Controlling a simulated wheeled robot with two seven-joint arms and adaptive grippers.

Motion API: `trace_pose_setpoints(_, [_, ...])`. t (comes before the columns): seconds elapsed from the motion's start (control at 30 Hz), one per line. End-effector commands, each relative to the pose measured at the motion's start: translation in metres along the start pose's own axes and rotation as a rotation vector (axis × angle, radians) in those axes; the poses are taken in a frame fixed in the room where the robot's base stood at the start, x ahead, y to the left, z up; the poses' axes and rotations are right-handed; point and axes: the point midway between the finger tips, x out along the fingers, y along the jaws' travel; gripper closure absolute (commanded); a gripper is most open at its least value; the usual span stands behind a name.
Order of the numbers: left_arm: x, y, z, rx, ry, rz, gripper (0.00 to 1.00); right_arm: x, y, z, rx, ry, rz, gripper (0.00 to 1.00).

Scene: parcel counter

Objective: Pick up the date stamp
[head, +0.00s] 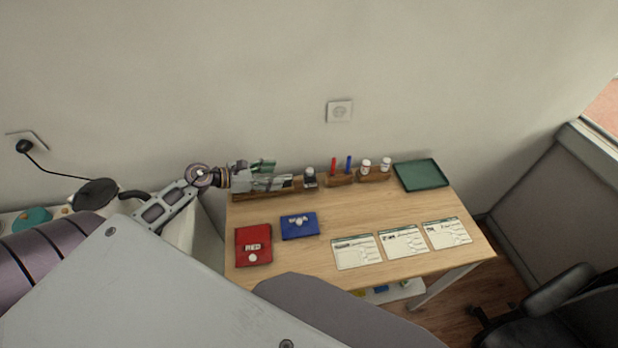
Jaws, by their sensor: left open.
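A small dark stamp with a pale rounded top (310,176), which looks like the date stamp, stands upright at the back of the wooden counter (345,213). My left gripper (282,174) is open over the back left of the counter, just left of this stamp. Its fingers point right towards the stamp, with a small gap between them and it. I see nothing clearly held between the fingers. The gripper partly hides a wooden rack (240,196) and a greenish item behind it. My right gripper is not in view.
Right of the stamp are holders with a red pen (333,166), a blue pen (348,164) and two white bottles (366,166). A green tray (420,174) lies back right. A red pad (253,245), a blue pad (299,226) and three forms (401,241) lie in front.

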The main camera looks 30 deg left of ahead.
Motion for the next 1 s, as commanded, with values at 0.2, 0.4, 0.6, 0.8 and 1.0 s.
trace_pose_setpoints(0.2, [0.000,0.000,0.000,0.000,0.000,0.000,0.42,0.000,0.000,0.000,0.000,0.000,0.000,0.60])
trace_pose_setpoints(0.4, [0.001,0.000,0.000,0.000,0.000,0.000,0.42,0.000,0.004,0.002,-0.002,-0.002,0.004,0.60])
trace_pose_setpoints(0.6, [0.008,0.001,0.000,-0.002,-0.001,0.001,0.42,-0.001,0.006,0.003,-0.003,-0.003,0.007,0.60])
trace_pose_setpoints(0.8, [0.022,0.001,0.001,0.000,-0.001,0.001,0.42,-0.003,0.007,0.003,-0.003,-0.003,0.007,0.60])
trace_pose_setpoints(1.0, [0.036,0.001,0.001,0.000,-0.001,0.000,0.42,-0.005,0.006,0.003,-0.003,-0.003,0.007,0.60])
